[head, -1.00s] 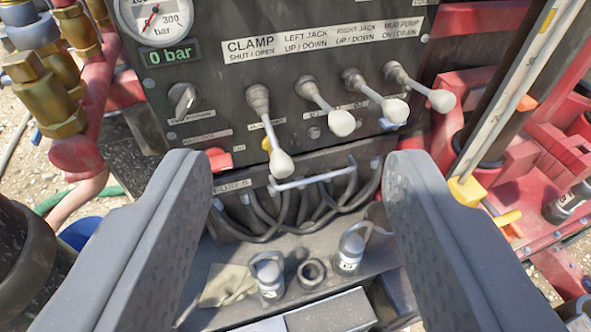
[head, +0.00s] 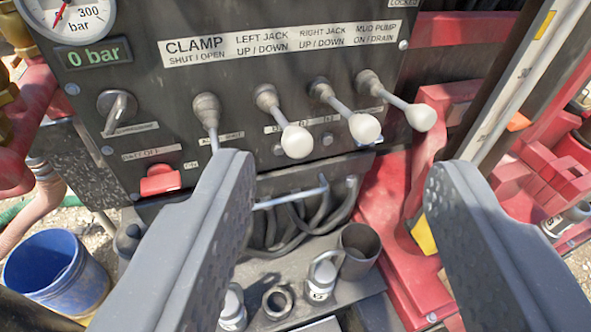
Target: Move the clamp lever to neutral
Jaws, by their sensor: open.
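The clamp lever (head: 207,108) is the leftmost of the levers on the dark control panel (head: 240,65), under the CLAMP SHUT / OPEN label (head: 197,51). Its shaft points steeply down, lower than the other levers. Its pale knob is hidden behind my gripper's left finger. My gripper (head: 338,172) is open, with its fingers wide apart and nothing held between them. The left finger's tip overlaps the lower end of the clamp lever in the picture; I cannot tell whether they touch.
The left jack lever (head: 297,140), right jack lever (head: 364,128) and mud pump lever (head: 421,116) stand to the right. A red switch (head: 160,180) is at lower left. Hoses (head: 290,225) and a shelf with shackles (head: 325,275) lie below. A blue bucket (head: 55,270) is lower left.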

